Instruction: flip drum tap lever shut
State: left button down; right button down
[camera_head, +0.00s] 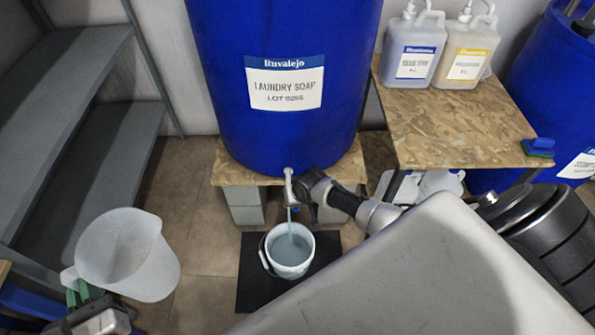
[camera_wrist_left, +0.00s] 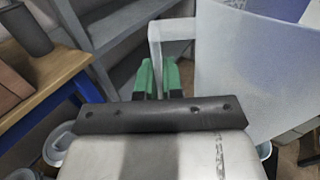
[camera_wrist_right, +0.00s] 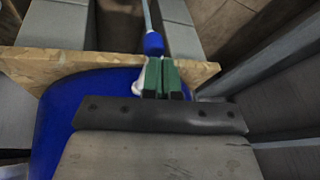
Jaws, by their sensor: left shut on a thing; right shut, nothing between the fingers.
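The blue drum (camera_head: 285,40), labelled laundry soap, stands on a board over blocks. Its white tap (camera_head: 289,178) is at the lower front, and a thin pale stream runs from it into a white bucket (camera_head: 290,268). In the right wrist view a blue tap part (camera_wrist_right: 153,43), perhaps the lever, lies just beyond my right fingertips. My right gripper (camera_wrist_right: 163,75) is shut and empty, close beside the tap; whether it touches is unclear. My left gripper (camera_wrist_left: 158,78) is shut on the handle of a translucent pitcher (camera_head: 125,255), held at lower left.
The bucket stands on a black mat (camera_head: 254,290). Grey shelves (camera_head: 70,130) are at left. Another blue drum (camera_head: 550,90) stands at far right.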

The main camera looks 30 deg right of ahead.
pick_arm(q)
jog(key=shift+r+p, duration=0.3)
jog(key=shift+r, duration=0.25)
pick_arm(e)
jog(key=shift+a+m, duration=0.2)
jog(key=shift+m, duration=0.3)
pick_arm(q)
jog(key=shift+r, duration=0.15)
pick_arm(e)
jog(key=shift+a, duration=0.15)
pick_arm(q)
jog(key=shift+r+p, duration=0.35)
jog(key=shift+p, duration=0.2)
pick_arm(e)
jog(key=shift+w+a, duration=0.15)
jog(key=shift+a, duration=0.05)
dwell(0.8)
pick_arm(q)
jog(key=shift+f, duration=0.1)
pick_arm(e)
jog(key=shift+w+d, duration=0.1)
jog(key=shift+d, duration=0.05)
